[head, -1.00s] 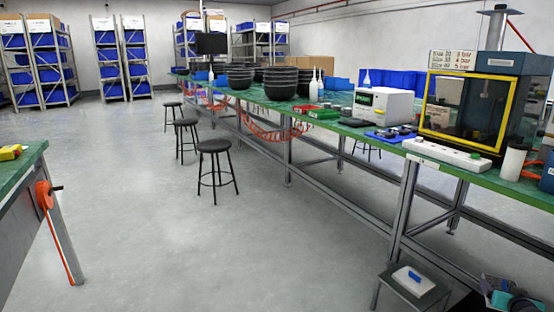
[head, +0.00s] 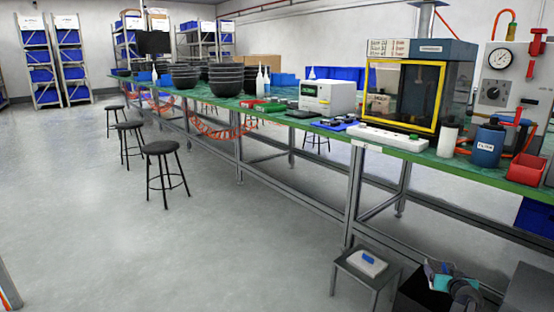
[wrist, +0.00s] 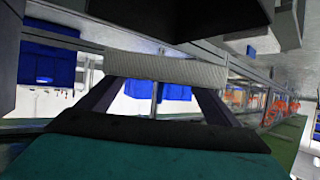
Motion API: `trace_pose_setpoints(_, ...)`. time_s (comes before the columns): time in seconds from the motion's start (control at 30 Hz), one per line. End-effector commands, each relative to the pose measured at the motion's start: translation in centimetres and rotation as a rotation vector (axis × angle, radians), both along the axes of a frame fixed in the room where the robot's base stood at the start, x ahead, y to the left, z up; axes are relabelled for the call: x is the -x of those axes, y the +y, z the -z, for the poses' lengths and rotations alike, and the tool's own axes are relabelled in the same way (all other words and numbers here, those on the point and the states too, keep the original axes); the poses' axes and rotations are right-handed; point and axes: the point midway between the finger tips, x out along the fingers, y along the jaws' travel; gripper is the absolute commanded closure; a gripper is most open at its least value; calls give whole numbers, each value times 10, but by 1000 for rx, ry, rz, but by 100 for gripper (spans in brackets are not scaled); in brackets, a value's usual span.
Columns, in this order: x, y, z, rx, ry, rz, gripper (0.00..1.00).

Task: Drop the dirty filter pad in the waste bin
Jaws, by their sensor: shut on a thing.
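My gripper (wrist: 163,88) is shut on a flat, light grey ribbed pad, the filter pad (wrist: 165,67), held across its two dark fingers in the wrist view. In the head view my gripper (head: 440,275) shows small and teal at the bottom right, beside the bench; the pad is too small to make out clearly there. A dark box (head: 418,293) stands on the floor below and left of the gripper. It may be the waste bin, but I cannot tell, and its inside is not clear.
A low grey stand (head: 354,272) holds a white block with a blue top (head: 367,262). The long green bench (head: 480,178) carries a yellow-framed cabinet (head: 405,95), a blue canister (head: 488,147) and a red tray (head: 526,168). Black stools (head: 165,150) stand left; the floor left is open.

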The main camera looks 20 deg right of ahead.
Motion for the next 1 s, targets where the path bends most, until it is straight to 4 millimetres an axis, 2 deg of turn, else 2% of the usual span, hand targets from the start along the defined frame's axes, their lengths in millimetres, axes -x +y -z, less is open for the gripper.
trace_pose_setpoints(0.4,0,0,4,0,0,0,36)
trace_pose_setpoints(0.43,0,0,4,0,0,0,11)
trace_pose_setpoints(0.5,0,0,4,1,1,0,0)
trace_pose_setpoints(1.0,6,6,0,1,1,0,0)
